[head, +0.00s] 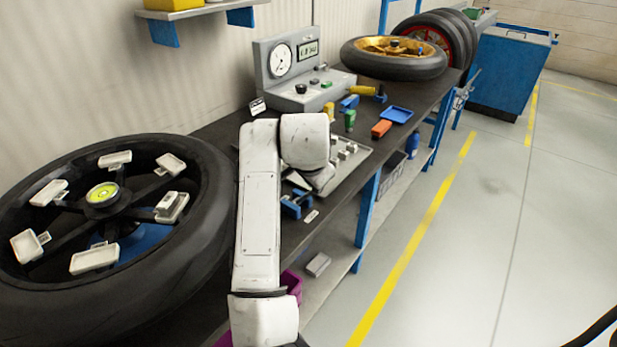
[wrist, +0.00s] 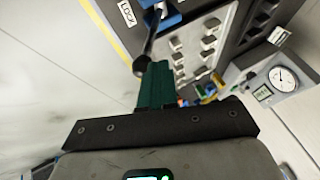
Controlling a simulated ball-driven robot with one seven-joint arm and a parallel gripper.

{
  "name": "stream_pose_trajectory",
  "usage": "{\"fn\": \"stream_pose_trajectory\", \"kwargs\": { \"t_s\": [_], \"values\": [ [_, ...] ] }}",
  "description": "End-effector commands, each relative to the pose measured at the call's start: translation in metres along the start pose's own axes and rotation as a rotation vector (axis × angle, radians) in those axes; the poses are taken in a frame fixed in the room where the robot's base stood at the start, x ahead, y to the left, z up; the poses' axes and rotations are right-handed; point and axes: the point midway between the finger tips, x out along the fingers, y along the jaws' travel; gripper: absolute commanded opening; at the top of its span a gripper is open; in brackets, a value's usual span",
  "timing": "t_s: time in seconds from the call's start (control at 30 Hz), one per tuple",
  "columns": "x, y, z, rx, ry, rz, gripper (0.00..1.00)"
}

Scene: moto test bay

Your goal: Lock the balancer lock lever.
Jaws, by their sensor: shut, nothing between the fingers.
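The balancer lock lever (wrist: 149,42) is a dark rod with a round black knob, running out of a blue mount (wrist: 170,18) in the wrist view. A white LOCK label (wrist: 127,13) lies beside the mount. The blue mount also shows in the head view (head: 291,206), near the bench's front edge, with a small label (head: 311,216) nearby. My gripper (wrist: 157,70) has its green fingers shut and empty. The fingertips appear right beside the knob; I cannot tell whether they touch. My arm hides the gripper in the head view.
A large black wheel (head: 215,190) with pale trays stands left of my arm. A grey tray (head: 352,168) with several blocks lies behind the lever. The gauge unit (head: 300,98), small coloured parts and a gold-rimmed wheel (head: 395,68) stand farther back.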

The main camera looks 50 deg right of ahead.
Motion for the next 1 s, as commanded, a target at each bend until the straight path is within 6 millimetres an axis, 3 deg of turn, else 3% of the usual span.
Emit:
{"fn": "stream_pose_trajectory", "kwargs": {
  "t_s": [0.73,1.0],
  "values": [
    [0.003,0.009,0.000,0.001,-0.001,0.010,0.00],
    [-0.011,-0.005,-0.015,0.002,0.000,0.006,0.00]
  ]
}}
